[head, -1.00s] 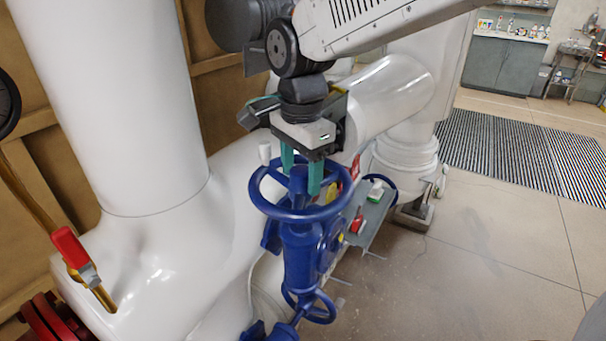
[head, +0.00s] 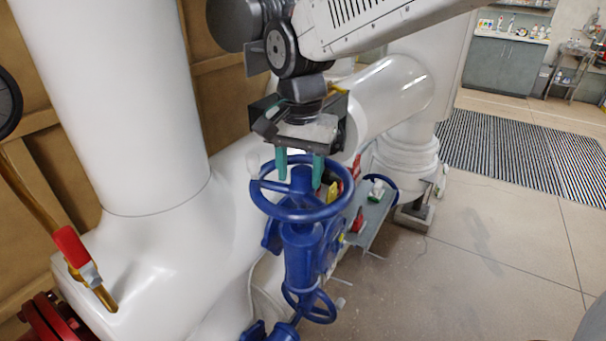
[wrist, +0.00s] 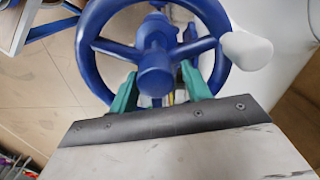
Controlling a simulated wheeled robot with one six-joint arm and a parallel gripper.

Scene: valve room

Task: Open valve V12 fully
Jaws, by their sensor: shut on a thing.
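A blue valve with a handwheel (head: 300,215) on top stands beside the white pipes in the head view; no V12 label is readable. The wheel has spokes, a round central hub and a white knob on its rim (wrist: 246,50). My gripper (head: 299,172) reaches down from above onto the wheel. Its teal fingers stand on either side of the hub, and in the wrist view (wrist: 158,90) they are among the spokes. It is shut on the handwheel. The exact contact points are partly hidden.
A smaller blue wheel (head: 318,308) sits low on the valve. A grey shelf (head: 372,220) with small items is to its right. A red-handled lever (head: 70,247) is at the left. White pipes crowd the back and left; the floor at right is clear.

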